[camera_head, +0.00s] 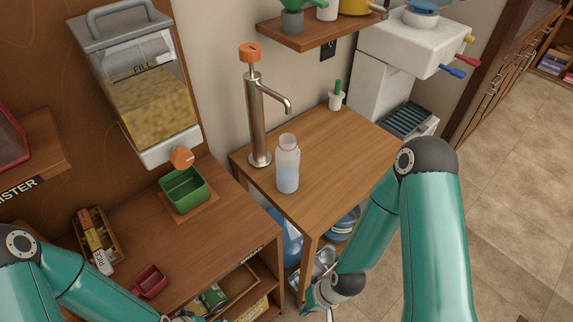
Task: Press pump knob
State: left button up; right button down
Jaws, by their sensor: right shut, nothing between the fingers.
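The pump (256,120) is a tall metal column on the small wooden table. Its orange knob (249,52) stands raised on a thin stem at the top. Its spout bends right and down. My right gripper (329,310) is at the bottom edge, low beside the table's front leg, partly cut off. It is shut and empty, far from the knob. My left arm comes in at the lower left, and its gripper is out of the frame.
A food dispenser (150,100) with an orange knob hangs at the left above a green bin (184,190). A shelf (315,35) juts out right of the pump knob. A white water cooler (405,45) stands at the back right. The table's right half is mostly clear.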

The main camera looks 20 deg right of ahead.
aim_at(249, 53)
jog(key=z, duration=0.05)
jog(key=k, duration=0.5)
jog(key=z, duration=2.05)
jog(key=i, duration=0.1)
jog(key=u, duration=3.35)
jog(key=k, duration=1.6)
jog(key=z, duration=0.2)
jog(key=i, duration=1)
